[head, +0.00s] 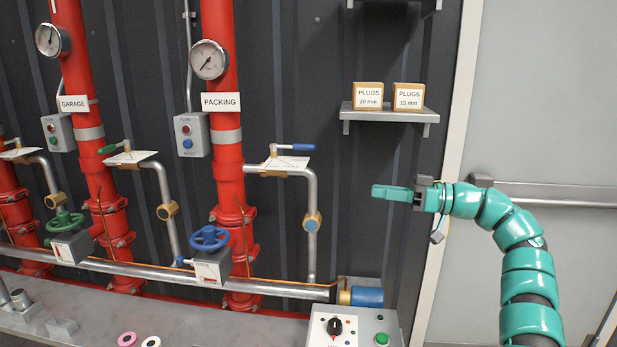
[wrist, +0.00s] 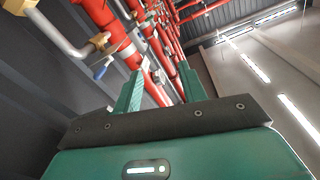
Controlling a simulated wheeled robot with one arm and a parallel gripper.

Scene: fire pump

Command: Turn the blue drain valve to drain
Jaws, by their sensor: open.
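The blue-handled drain valve lever (head: 296,147) sits on top of the grey drain pipe of the PACKING riser, over a white marked plate (head: 278,163) whose words are too small to read. The lever lies about level, its blue handle pointing right. My gripper (head: 385,192) is to the right of the lever and lower in the head view, apart from it, with its fingers pointing left. In the wrist view the two green fingers (wrist: 161,88) stand apart with nothing between them. A blue handle (wrist: 103,70) shows there left of the fingers, probably this lever.
A blue handwheel (head: 209,238) is on the PACKING riser (head: 226,133). A shelf (head: 389,112) with two plug boxes is above my gripper. A grey control box (head: 355,325) stands below. A door with a push bar (head: 560,195) is behind my arm.

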